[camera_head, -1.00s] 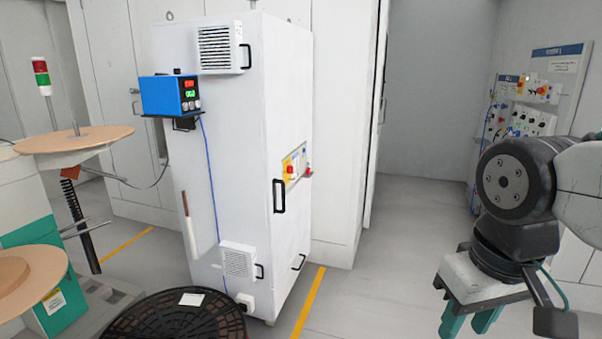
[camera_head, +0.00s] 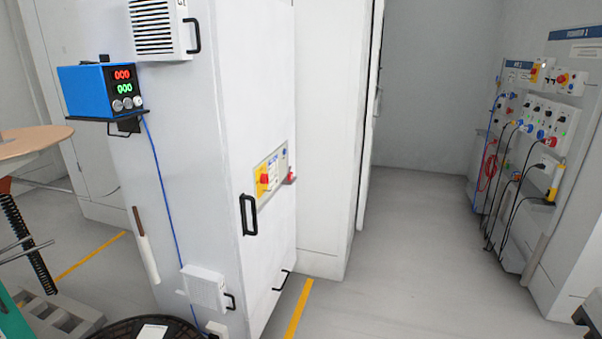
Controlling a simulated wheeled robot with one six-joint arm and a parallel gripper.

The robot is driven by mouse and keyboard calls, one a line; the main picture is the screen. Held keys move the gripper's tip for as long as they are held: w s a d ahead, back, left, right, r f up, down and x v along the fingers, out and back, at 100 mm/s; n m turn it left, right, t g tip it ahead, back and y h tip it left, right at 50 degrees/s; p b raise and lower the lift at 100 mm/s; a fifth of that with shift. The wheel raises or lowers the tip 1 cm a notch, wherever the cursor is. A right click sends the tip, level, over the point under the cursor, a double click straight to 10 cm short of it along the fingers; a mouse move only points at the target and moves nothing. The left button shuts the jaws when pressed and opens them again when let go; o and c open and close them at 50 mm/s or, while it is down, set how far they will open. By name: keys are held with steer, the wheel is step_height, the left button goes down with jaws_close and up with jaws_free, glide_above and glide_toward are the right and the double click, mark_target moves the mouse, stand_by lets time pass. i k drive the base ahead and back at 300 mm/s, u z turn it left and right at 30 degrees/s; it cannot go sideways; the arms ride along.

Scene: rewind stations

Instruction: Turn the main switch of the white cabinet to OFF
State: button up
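The white cabinet (camera_head: 218,130) stands left of the middle. On its right-hand face is a panel with a yellow plate and a red main switch (camera_head: 265,179), seen at a slant. The switch's exact angle and lettering are too small to read. A small red part (camera_head: 291,175) sits just right of the panel. A black handle (camera_head: 249,214) is below and left of the switch. My gripper is out of view; only a dark bit of what may be my arm shows at the lower right edge.
A blue power supply (camera_head: 88,92) sits on a bracket on the cabinet's left face, with a blue cable hanging down. A round dark grate (camera_head: 112,330) lies at the cabinet's foot. Wired panels (camera_head: 540,120) hang at the right. The grey floor (camera_head: 420,240) between is clear.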

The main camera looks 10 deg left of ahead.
mark_target(265, 178)
steer(key=u, duration=0.35)
steer(key=i, duration=0.9)
steer(key=u, duration=0.7)
